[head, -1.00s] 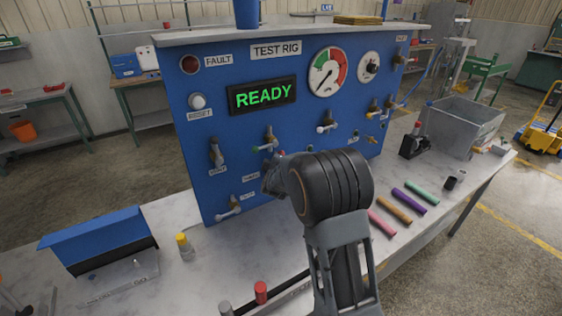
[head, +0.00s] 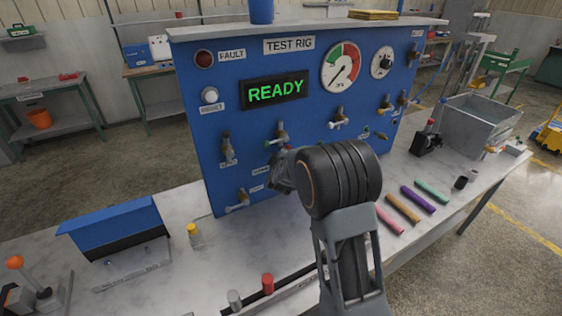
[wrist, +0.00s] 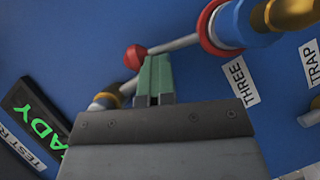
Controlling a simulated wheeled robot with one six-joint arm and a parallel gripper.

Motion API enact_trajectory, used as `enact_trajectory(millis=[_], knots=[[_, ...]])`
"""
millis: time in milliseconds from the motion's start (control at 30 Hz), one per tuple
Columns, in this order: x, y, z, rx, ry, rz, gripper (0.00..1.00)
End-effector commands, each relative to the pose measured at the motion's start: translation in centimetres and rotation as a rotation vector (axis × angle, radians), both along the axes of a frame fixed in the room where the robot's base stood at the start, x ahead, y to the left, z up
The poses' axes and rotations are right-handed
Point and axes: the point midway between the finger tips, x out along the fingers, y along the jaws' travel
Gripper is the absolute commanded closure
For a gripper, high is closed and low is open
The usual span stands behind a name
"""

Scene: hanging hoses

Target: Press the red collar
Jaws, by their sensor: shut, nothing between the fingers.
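In the wrist view a red collar (wrist: 206,34) rings a blue fitting at the upper right, beside a label reading THREE. A grey stem runs from it towards a red knob (wrist: 135,57). My gripper (wrist: 153,66) is shut and empty, its green fingertips together between the knob and the collar in the picture. Whether they touch the stem or knob, I cannot tell. In the head view my arm hides the fingertips and the red collar. The blue test rig panel (head: 231,122) stands upright there, with its display reading READY.
On the bench, several coloured tubes, including a purple one (head: 418,199), lie to the right of my arm. A red-topped cylinder (head: 267,284) and a yellow-capped one (head: 194,236) stand to the left. A blue-topped holder (head: 112,222) and a grey bin (head: 480,123) are farther out.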

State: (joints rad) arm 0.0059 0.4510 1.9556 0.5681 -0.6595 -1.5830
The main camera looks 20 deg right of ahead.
Motion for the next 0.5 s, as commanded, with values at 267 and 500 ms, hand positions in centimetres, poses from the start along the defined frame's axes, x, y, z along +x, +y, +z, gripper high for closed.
enact_trajectory(millis=[267, 500], knots=[[-3.9, 2.4, 2.2, 0.000, -0.010, -0.008, 1.00], [-7.5, 3.7, 3.2, 0.000, -0.006, -0.007, 1.00]])
